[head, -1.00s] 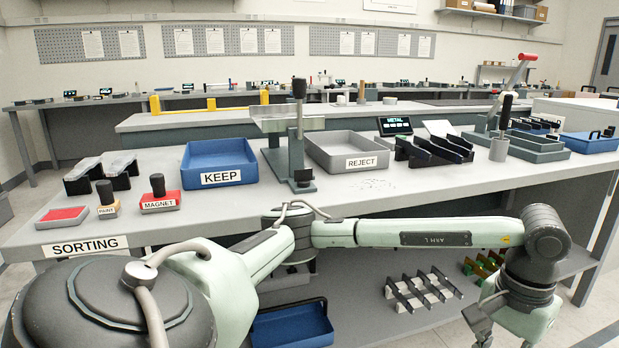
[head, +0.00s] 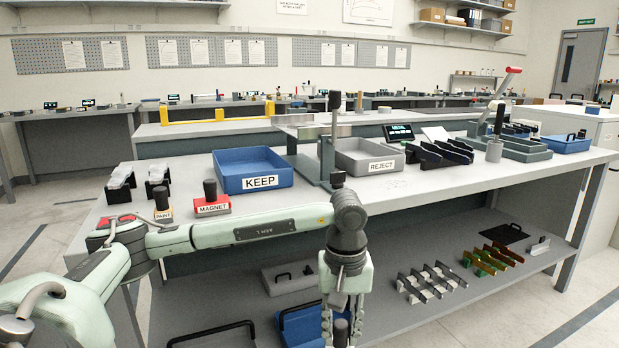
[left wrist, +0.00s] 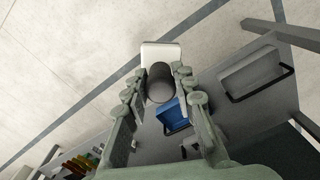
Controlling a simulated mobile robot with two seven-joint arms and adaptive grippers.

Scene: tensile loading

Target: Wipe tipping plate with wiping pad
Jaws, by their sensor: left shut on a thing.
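My left gripper (head: 343,318) hangs pointing down in front of the bench, over the lower shelf's front side. It is shut on the dark round handle of what looks like the wiping pad. In the left wrist view the handle (left wrist: 160,84) sits between the fingers, with a pale rectangular pad (left wrist: 161,52) beyond it. What looks like the tipping plate (head: 300,130) is a pale flat plate on a grey stand between the KEEP and REJECT bins, well apart from the gripper. My right gripper is not in view.
The blue KEEP bin (head: 250,170) and grey REJECT bin (head: 368,157) stand on the bench. PAINT (head: 162,214) and MAGNET (head: 213,207) blocks are at its left front. Blue (head: 307,325) and grey (head: 287,280) handled items lie on the lower shelf.

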